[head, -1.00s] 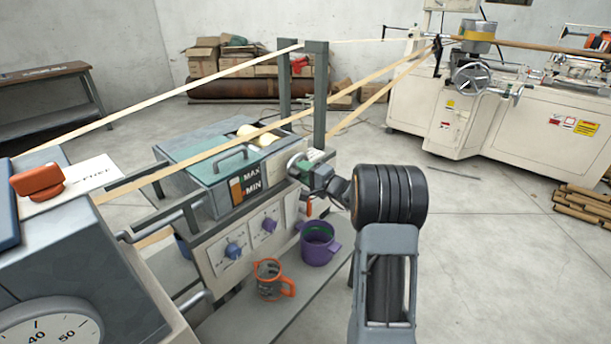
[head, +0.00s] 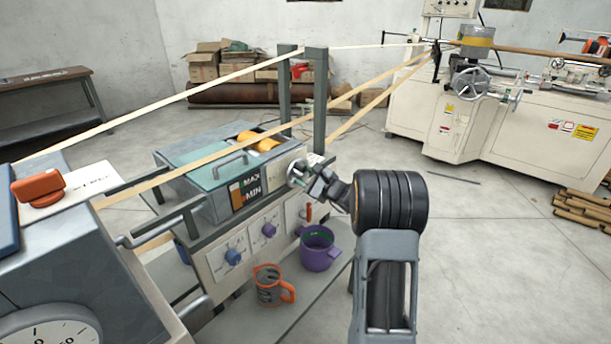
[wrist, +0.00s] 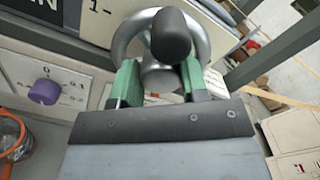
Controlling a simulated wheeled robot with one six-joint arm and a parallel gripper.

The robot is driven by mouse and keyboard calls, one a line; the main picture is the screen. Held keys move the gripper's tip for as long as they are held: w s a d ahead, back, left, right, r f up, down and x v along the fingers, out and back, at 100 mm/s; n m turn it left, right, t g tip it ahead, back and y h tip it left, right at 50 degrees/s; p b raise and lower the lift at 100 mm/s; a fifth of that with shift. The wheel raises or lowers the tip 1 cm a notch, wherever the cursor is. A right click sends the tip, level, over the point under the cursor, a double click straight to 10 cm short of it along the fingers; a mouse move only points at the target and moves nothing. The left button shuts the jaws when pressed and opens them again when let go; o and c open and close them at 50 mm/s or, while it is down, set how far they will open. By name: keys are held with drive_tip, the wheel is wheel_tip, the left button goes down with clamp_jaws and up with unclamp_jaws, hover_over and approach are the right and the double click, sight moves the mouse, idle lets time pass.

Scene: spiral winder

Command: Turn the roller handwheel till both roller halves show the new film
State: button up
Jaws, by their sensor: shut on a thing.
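The roller handwheel (wrist: 118,45) is a small silver ring with a dark knob (wrist: 171,36), in front of the grey trough's right end. It also shows in the head view (head: 296,173). My gripper (wrist: 157,85) has green-padded fingers, shut on the handwheel's hub region below the knob; the exact contact is partly hidden. In the head view my gripper (head: 312,184) reaches the wheel from the right. The roller (head: 258,142) shows in the trough's opening as two short halves, both deep yellow-orange.
A teal lid with a handle (head: 230,162) covers part of the trough. Paper strips (head: 220,150) run above it. An orange mug (head: 270,284) and a purple pot (head: 318,248) stand on the shelf below.

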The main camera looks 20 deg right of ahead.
drive_tip(key=m+p, duration=0.1)
drive_tip(key=m, duration=0.1)
drive_tip(key=m+p, duration=0.2)
drive_tip(key=m, duration=0.1)
drive_tip(key=shift+d+r+m, duration=0.1)
drive_tip(key=shift+r+m, duration=0.1)
drive_tip(key=shift+m, duration=0.1)
drive_tip(key=m+p, duration=0.3)
drive_tip(key=m, duration=0.1)
drive_tip(key=shift+w+d+m, duration=0.1)
drive_tip(key=shift+m, duration=0.2)
drive_tip(key=m+p, duration=0.4)
drive_tip(key=m, duration=0.2)
drive_tip(key=shift+d+p, duration=0.1)
drive_tip(key=shift+p, duration=0.3)
drive_tip(key=shift+w+f+m+p, duration=0.1)
drive_tip(key=shift+f+m+p, duration=0.1)
drive_tip(key=shift+m+p, duration=1.55)
drive_tip(key=shift+m+b, duration=0.4)
drive_tip(key=shift+m, duration=0.25)
drive_tip(key=o, duration=0.9)
drive_tip(key=shift+f, duration=0.1)
drive_tip(key=v, duration=1.4)
